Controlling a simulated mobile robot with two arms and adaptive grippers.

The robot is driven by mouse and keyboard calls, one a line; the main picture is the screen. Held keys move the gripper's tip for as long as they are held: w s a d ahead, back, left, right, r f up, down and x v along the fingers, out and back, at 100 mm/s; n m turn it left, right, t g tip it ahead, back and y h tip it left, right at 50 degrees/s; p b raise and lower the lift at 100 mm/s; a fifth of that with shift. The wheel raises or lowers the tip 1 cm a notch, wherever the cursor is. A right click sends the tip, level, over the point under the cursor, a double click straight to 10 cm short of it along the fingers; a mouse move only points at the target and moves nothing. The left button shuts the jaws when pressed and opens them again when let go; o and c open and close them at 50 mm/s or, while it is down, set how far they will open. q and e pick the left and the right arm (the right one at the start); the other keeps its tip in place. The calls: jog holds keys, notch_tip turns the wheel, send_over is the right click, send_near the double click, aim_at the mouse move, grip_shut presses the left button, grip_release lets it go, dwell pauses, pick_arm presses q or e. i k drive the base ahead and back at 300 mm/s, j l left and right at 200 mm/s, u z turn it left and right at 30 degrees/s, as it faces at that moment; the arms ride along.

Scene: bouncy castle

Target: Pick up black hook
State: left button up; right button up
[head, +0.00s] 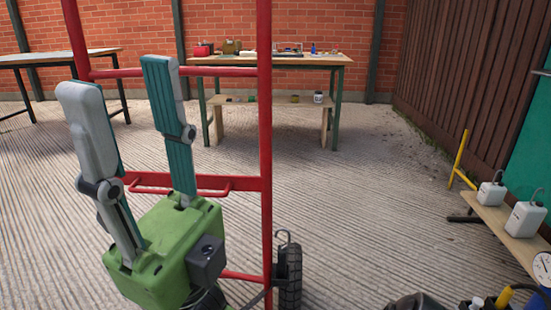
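My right gripper (119,76) is at the left of the head view, with its green body low and two grey-and-teal fingers pointing up. The fingers stand clearly apart with nothing between them. They are in front of part of a red tubular frame. I cannot make out a black hook for sure. My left gripper is not in view.
The red frame (265,130) stands close by, with its black tyre (290,275) at the lower middle. A workbench (330,62) with small items stands by the brick wall. White canisters (525,219) sit on a low bench at right. The middle-right floor is clear.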

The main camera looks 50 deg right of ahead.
aim_at(281, 253)
jog(key=l+z, duration=0.15)
jog(key=z, duration=0.3)
jog(key=k+l+z, duration=0.1)
jog(key=z, duration=0.35)
jog(key=l+z, duration=0.25)
jog(key=z, duration=0.2)
